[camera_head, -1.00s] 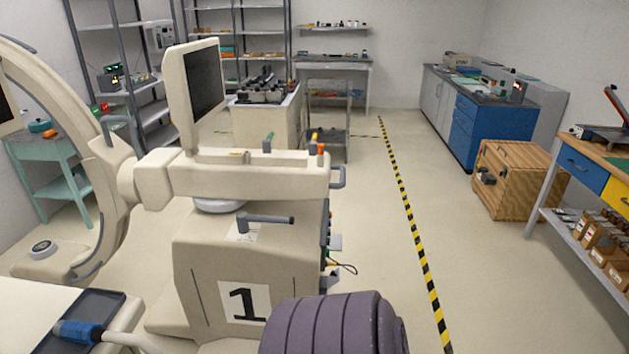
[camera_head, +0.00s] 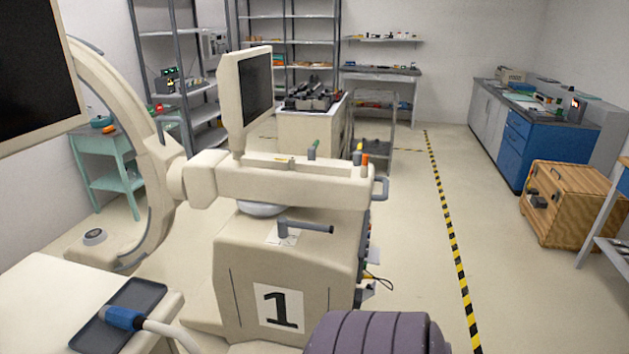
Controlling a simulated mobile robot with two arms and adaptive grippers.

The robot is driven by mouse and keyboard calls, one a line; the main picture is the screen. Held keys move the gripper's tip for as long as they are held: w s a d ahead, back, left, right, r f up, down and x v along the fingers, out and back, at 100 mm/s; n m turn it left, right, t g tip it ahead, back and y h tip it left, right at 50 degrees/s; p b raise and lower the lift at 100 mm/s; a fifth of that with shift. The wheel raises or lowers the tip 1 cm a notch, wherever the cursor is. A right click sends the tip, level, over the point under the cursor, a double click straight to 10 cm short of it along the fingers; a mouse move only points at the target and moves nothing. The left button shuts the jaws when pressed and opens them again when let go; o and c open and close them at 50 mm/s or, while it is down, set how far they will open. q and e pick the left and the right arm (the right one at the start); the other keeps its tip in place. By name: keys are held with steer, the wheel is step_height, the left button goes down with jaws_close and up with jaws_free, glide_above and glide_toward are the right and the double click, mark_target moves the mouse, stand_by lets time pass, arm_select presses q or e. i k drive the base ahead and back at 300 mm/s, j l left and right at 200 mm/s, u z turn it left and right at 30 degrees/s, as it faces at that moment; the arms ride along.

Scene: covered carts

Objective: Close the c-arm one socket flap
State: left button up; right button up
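The c-arm one (camera_head: 285,270) is a cream machine with a "1" label (camera_head: 280,308) on its body, in the middle of the head view. Its curved arm (camera_head: 150,150) rises on the left, and its monitor (camera_head: 256,95) stands above the horizontal beam. Small coloured parts stick out along its right side (camera_head: 368,245), seen edge-on. The socket flap cannot be made out from this angle. Neither of my grippers shows in the head view.
A purple ribbed object (camera_head: 375,335) stands at the front, close to the c-arm's lower right. A cream table with a dark tray (camera_head: 150,293) and a blue-ended probe (camera_head: 125,318) is at front left. A wooden crate (camera_head: 570,205) stands at right.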

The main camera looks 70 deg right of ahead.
mark_target(370, 291)
steer(key=z, duration=2.7)
